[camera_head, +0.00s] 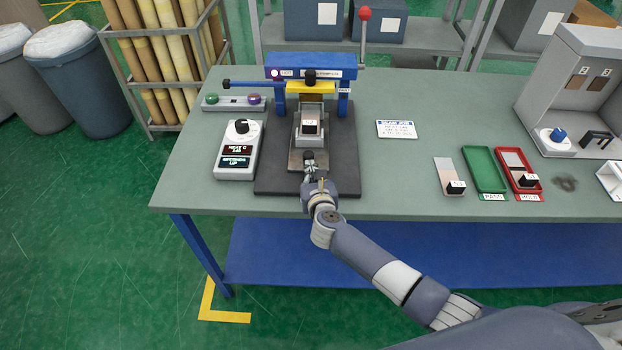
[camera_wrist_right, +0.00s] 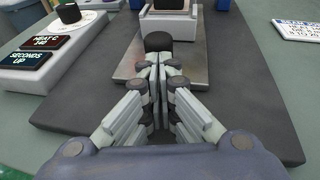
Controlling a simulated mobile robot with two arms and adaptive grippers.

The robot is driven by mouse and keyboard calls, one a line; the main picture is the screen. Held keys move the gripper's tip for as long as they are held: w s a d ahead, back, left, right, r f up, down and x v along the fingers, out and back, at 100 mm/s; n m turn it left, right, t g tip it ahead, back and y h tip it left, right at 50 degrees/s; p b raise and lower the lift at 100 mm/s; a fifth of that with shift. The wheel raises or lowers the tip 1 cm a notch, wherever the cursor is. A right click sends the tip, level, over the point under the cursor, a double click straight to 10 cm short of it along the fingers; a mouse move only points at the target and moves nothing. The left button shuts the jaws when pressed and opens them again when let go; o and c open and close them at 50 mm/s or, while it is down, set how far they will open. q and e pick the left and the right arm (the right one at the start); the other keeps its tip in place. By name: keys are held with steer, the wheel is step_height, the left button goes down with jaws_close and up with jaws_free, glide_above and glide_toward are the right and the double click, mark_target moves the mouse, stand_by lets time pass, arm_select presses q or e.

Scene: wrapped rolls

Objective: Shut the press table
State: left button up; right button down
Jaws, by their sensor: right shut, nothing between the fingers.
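The press (camera_head: 311,73) has a blue frame with a yellow bar and stands on a dark base plate (camera_head: 268,180). Its grey press table (camera_head: 296,158) extends toward me on the base, carrying a light holder with a labelled block (camera_head: 310,124). A black knob (camera_wrist_right: 158,41) stands at the table's front end. My right gripper (camera_head: 309,167) is shut and empty, its fingertips (camera_wrist_right: 157,62) just in front of the knob. I cannot tell whether they touch it. My left gripper is not in view.
A controller (camera_head: 238,150) with a dial and displays stands left of the press. A red-knobbed lever (camera_head: 364,30) rises at the press's right. A sign (camera_head: 396,129), green tray (camera_head: 483,170) and red tray (camera_head: 517,171) lie to the right. The bench between press and trays is mostly clear.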

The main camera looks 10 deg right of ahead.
mark_target(312, 154)
steer(key=w, duration=0.2)
steer(key=w+d, duration=0.1)
steer(key=w, duration=0.3)
steer(key=shift+d+f+b, duration=0.1)
steer(key=shift+d+b, duration=0.2)
steer(key=shift+b, duration=0.05)
steer(key=shift+d+r, duration=0.1)
steer(key=shift+r, duration=0.15)
steer(key=shift+w, duration=0.1)
